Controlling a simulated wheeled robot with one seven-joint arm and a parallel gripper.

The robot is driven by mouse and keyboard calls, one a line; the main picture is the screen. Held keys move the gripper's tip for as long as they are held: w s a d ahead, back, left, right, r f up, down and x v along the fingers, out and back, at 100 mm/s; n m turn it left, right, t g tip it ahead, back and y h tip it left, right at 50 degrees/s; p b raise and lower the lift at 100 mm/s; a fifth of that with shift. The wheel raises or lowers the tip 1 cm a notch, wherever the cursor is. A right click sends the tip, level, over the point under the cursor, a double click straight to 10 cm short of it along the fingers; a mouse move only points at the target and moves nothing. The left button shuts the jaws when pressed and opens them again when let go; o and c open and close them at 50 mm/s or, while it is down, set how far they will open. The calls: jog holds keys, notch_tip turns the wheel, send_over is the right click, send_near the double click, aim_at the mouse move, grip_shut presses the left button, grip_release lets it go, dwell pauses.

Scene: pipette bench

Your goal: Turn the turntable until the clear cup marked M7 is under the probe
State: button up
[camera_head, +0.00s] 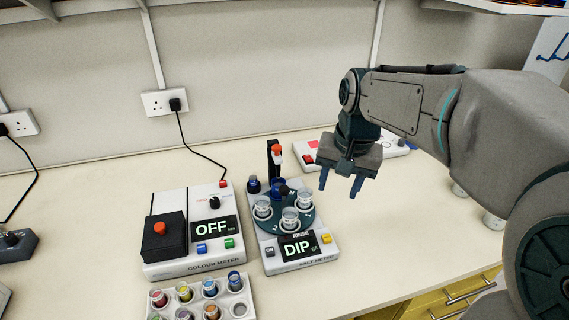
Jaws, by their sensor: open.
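The dark teal turntable (274,224) sits on the white salt meter (290,262), whose screen reads "DIP". Three clear cups stand on it: one at the left (262,208), one at the front (290,219) and one at the right (304,200). A dark blue cup (278,186) is at its back. Cup markings are too small to read, so I cannot tell which is M7.
The colour meter (190,235), reading "OFF", stands close at the left. A white rack (222,299) of coloured cups is in front of it. Another white device (390,146) lies behind my gripper. The bench (385,240) is clear to the right of the salt meter.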

jog(key=w+a+r+m+g+p, duration=0.1)
jog(key=w+a+r, duration=0.1)
jog(key=w+a, duration=0.45)
jog(key=m, duration=0.2)
send_near(284, 188)
jog(key=shift+h, duration=0.4)
jog(key=f, duration=0.3)
jog(key=f+p, duration=0.1)
jog(key=f, duration=0.1)
jog(key=f+p, duration=0.1)
jog(key=f, duration=0.2)
jog(key=shift+w+a+f, duration=0.2)
jog(key=shift+a+f, duration=0.15)
grip_shut()
